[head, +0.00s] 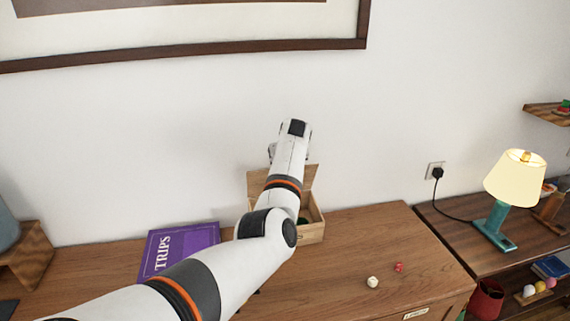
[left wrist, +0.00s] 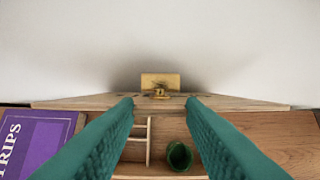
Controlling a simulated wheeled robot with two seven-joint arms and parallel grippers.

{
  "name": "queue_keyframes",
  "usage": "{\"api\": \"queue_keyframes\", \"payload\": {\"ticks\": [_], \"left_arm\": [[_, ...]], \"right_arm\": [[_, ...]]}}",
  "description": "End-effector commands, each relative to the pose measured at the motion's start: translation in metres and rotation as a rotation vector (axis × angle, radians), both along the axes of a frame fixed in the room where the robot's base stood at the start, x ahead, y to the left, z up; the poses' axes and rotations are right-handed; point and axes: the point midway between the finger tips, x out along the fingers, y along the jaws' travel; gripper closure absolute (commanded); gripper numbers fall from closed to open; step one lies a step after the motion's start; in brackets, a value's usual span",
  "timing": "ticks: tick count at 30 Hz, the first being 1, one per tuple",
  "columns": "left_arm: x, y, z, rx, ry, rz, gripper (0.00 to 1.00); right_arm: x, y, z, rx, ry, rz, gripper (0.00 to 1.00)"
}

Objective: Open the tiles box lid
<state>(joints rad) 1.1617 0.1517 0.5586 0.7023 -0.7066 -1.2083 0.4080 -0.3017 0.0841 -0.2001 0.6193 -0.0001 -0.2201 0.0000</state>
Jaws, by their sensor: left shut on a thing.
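The wooden tiles box (head: 313,236) stands on the desk against the wall. Its lid (head: 256,184) is raised, standing up at the back. In the left wrist view the lid (left wrist: 75,103) shows edge-on with a brass clasp (left wrist: 160,82) at its middle. My left gripper (left wrist: 160,102) has its teal fingers on either side of the clasp area, shut on the lid. The exact contact is hard to see. In the head view my left arm hides the gripper and part of the box. A green cup (left wrist: 179,156) and wooden dividers show inside the box. My right gripper is not in view.
A purple TRIPS book (head: 180,247) lies left of the box. A cream die (head: 373,282) and a red die (head: 399,267) lie on the desk (head: 350,240) to the right. A lit lamp (head: 515,180) stands on the lower shelf unit. The desk right of the box is mostly clear.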

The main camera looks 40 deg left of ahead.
Motion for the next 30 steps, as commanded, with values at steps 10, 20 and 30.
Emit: {"api": "queue_keyframes", "payload": {"ticks": [10, 20, 30], "left_arm": [[0.001, 0.001, 0.003, 0.004, -0.005, 0.000, 1.00], [0.000, 0.000, 0.001, 0.001, -0.002, -0.001, 0.42], [-0.005, -0.007, 0.012, 0.002, -0.003, 0.002, 0.42]], "right_arm": [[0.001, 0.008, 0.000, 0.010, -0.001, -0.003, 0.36], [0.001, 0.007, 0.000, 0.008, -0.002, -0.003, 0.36], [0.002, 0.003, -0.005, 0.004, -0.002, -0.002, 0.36]]}}
